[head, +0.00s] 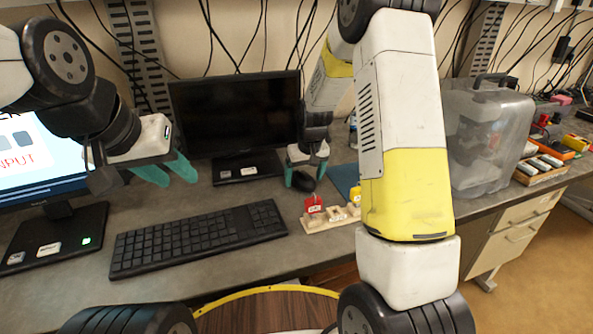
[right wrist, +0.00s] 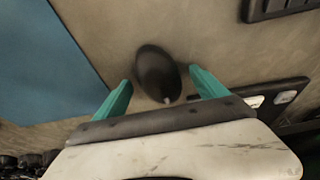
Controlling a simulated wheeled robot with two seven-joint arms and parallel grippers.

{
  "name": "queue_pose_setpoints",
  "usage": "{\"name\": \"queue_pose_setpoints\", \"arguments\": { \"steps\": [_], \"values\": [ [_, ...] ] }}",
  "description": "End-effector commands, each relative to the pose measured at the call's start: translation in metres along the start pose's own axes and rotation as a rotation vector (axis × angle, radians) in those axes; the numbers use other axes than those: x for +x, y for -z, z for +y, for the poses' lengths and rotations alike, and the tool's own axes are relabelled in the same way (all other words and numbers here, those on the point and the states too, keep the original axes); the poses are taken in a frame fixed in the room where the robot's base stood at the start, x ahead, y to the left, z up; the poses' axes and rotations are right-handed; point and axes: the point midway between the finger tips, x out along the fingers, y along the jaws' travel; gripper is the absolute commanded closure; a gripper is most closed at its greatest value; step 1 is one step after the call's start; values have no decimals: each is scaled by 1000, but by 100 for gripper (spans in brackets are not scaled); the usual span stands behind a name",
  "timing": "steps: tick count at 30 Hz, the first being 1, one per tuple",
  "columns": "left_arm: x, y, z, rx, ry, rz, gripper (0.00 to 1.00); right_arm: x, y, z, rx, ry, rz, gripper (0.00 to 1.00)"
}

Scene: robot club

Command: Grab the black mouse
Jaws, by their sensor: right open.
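The black mouse (head: 304,182) lies on the grey desk in front of the dark monitor, partly covered by my right gripper in the head view. In the right wrist view the mouse (right wrist: 157,74) shows as a dark oval between and just beyond the two teal fingertips. My right gripper (head: 307,182) is open above the mouse, with a finger on either side of it; it also shows in the right wrist view (right wrist: 160,90). My left gripper (head: 168,172) is held above the keyboard's left part, its teal fingers apart, with nothing between them.
A black keyboard (head: 198,237) lies in front of the dark monitor (head: 236,112). A wooden holder (head: 331,219) with a red block (head: 313,204) stands right of it. A blue mat (head: 346,178) lies right of the mouse. A clear case (head: 488,140) stands further right.

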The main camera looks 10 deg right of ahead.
Motion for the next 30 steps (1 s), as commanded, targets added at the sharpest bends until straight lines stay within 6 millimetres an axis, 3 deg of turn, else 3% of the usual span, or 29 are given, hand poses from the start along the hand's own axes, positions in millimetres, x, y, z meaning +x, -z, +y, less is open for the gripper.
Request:
{"name": "queue_pose_setpoints", "arguments": {
  "steps": [6, 7, 17, 25, 30],
  "values": [
    [0, 0, 0, 0, 0, 0, 64, 1, 0, 0, 0, 0, 2, 18],
    [0, 0, 0, 0, 0, 0, 64, 1, 0, 0, 0, 0, 1, 22],
    [0, 0, 0, 0, 0, 0, 64, 0, 0, 0, 0, 0, 1, 86],
    [0, 0, 0, 0, 0, 0, 64, -3, 2, 0, -1, 0, 3, 86],
    [0, 0, 0, 0, 0, 0, 64, -28, 10, 0, -1, 0, 7, 86]
  ]
}}
